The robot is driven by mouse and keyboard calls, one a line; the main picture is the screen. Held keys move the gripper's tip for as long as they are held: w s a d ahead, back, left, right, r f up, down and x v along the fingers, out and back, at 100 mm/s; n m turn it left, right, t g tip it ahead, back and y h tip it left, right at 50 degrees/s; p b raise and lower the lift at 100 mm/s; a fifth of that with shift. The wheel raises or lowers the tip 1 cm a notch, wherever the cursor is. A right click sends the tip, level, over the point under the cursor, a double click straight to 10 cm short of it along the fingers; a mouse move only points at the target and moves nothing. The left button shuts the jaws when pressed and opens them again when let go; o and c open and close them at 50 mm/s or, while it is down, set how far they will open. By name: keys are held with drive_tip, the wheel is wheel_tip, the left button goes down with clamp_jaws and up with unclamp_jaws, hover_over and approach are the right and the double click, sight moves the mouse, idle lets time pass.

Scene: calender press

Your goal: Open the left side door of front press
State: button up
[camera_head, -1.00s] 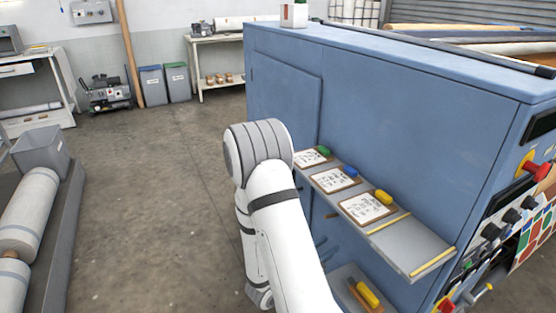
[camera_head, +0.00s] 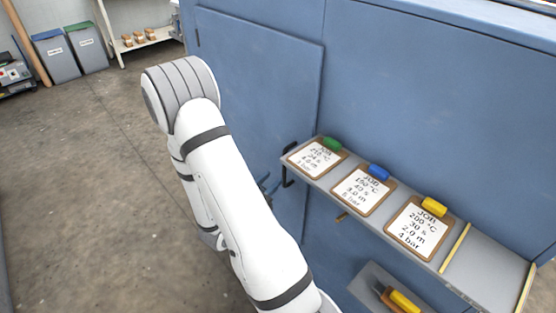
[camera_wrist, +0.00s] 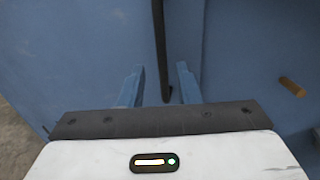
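The blue press has a flat side door (camera_head: 255,75) that looks closed, with a visible seam along its right edge. A black bar handle (camera_head: 287,175) stands beside that seam, partly behind the shelf. In the wrist view, the dark handle (camera_wrist: 159,45) runs upright between the two blue fingers of my gripper (camera_wrist: 159,88). The fingers are apart, with a gap on each side of the handle. In the head view, my gripper (camera_head: 267,184) shows only in part, left of the handle, with my arm in front of the lower door.
A grey shelf (camera_head: 490,262) with several clipboards juts from the press right of the handle. A wooden peg (camera_wrist: 292,86) sticks out right of my gripper. Open floor (camera_head: 75,200) lies to the left.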

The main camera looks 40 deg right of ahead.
sight(284, 169)
drive_tip(key=x, duration=0.7)
drive_tip(key=shift+d, duration=0.2)
clamp_jaws()
